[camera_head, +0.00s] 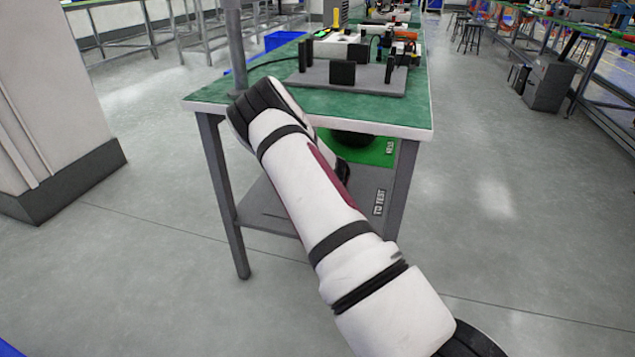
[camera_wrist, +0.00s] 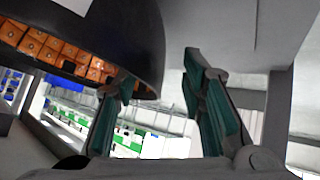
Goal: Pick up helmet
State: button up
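A dark, rounded helmet (camera_wrist: 135,32) with an orange, segmented inside fills the upper left of the wrist view. In the head view, a black rounded shape (camera_head: 354,138), likely the same helmet, shows under the tabletop over a green surface, partly hidden by the table edge and my arm. My gripper (camera_wrist: 160,72) is open in the wrist view. Its left finger overlaps the helmet's opening and its right finger is outside, with the rim's right edge between them in the picture. Contact cannot be told. My arm hides the gripper in the head view.
A green-topped table (camera_head: 220,92) with grey legs stands ahead, and my arm reaches under its top. A lower grey shelf (camera_head: 262,212) lies below. A black fixture (camera_head: 342,73) stands on the top. Floor is clear on both sides; a pale column (camera_head: 50,90) stands left.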

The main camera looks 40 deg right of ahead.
jog(key=b+x, duration=0.3)
jog(key=x, duration=0.1)
jog(key=shift+w+f, duration=0.1)
jog(key=shift+f, duration=0.25)
jog(key=shift+w+d+f, duration=0.1)
jog(key=shift+w, duration=0.15)
grip_shut()
